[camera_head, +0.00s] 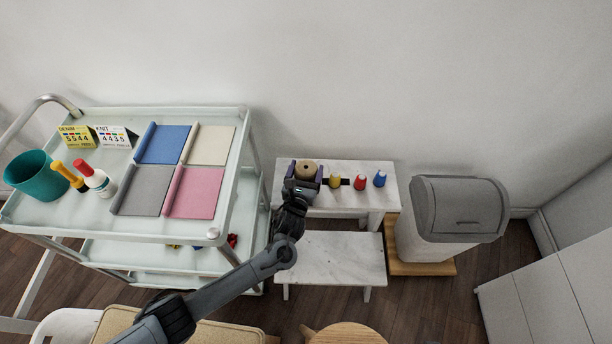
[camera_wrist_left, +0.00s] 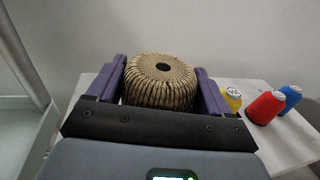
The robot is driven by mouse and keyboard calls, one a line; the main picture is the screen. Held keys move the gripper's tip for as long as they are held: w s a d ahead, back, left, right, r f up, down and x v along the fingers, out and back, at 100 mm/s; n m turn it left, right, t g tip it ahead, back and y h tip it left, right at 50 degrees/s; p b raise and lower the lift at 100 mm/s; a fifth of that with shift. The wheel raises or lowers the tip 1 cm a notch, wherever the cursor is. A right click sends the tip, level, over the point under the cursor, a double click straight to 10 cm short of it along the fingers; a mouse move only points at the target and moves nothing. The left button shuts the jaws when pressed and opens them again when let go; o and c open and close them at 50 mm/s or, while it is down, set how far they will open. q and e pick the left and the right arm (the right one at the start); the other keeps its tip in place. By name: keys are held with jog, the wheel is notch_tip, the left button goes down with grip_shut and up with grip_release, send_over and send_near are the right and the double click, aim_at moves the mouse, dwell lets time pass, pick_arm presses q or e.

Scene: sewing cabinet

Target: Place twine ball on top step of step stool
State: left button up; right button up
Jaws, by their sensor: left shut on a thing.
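The tan twine ball (camera_head: 306,169) is between the fingers of my left gripper (camera_head: 306,172), over the left part of the top step. The left wrist view shows the wound twine ball (camera_wrist_left: 160,82), with a dark hole in its top, between the two purple fingers of the left gripper (camera_wrist_left: 162,88). The gripper is shut on it. The step stool has a white marbled top step (camera_head: 347,199) and a lower step (camera_head: 335,258). I cannot tell whether the ball touches the top step. My right gripper is not in view.
On the top step, right of the ball, stand a yellow spool (camera_head: 335,181), a red spool (camera_head: 360,182) and a blue spool (camera_head: 380,178). A white cart (camera_head: 225,215) with fabric squares stands left. A grey-lidded bin (camera_head: 460,207) stands right.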

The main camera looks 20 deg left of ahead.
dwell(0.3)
pick_arm(q)
jog(key=shift+f, duration=0.15)
jog(key=o, duration=1)
